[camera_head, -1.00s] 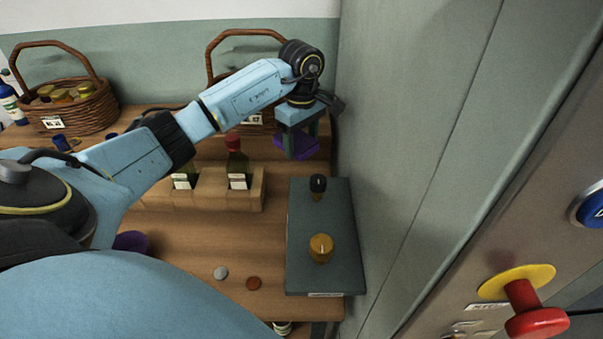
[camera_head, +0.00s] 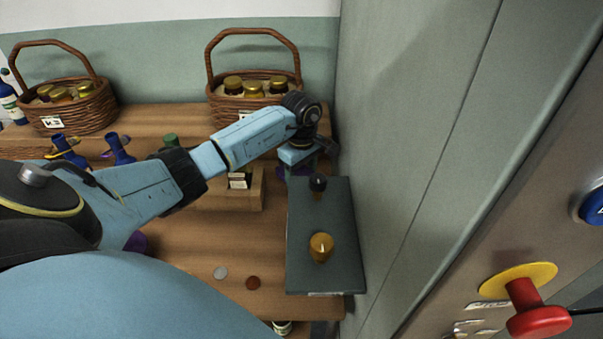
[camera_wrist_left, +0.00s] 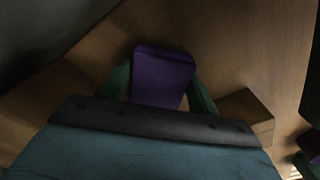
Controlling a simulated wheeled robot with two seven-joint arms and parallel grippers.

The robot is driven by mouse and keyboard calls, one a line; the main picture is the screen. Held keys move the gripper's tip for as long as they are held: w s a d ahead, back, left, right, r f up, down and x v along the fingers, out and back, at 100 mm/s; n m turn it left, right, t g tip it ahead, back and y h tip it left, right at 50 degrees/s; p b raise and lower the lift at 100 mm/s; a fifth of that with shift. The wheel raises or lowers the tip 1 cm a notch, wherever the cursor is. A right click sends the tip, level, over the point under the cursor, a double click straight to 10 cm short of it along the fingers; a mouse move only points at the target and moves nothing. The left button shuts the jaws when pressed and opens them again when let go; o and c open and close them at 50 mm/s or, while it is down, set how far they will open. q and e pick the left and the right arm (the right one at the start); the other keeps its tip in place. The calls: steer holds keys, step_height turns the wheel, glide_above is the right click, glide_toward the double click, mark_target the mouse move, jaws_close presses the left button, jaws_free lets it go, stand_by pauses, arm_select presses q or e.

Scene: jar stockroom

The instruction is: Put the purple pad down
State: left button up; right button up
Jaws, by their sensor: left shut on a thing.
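The purple pad (camera_wrist_left: 162,78) is between the two fingers of my left gripper (camera_wrist_left: 160,92) in the left wrist view, above a wooden surface. In the head view my left gripper (camera_head: 296,168) is low at the far end of the grey-green tray (camera_head: 308,277), by its left back corner. Only a sliver of the purple pad (camera_head: 281,172) shows there, mostly hidden by the gripper. I cannot tell whether the pad touches the wood. My right gripper is not in view.
A dark-capped jar (camera_head: 317,184) and an amber jar (camera_head: 321,247) stand on the tray. Wicker baskets (camera_head: 254,106) stand behind. A wall (camera_head: 400,130) closes the right. Bare shelf lies in front of the rack.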

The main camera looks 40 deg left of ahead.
mark_target(302, 174)
arm_select(q)
steer(key=shift+f, duration=0.2)
steer(key=o, duration=1.2)
steer(key=shift+r, duration=0.1)
step_height(302, 174, up, 12)
steer(key=shift+r, duration=0.15)
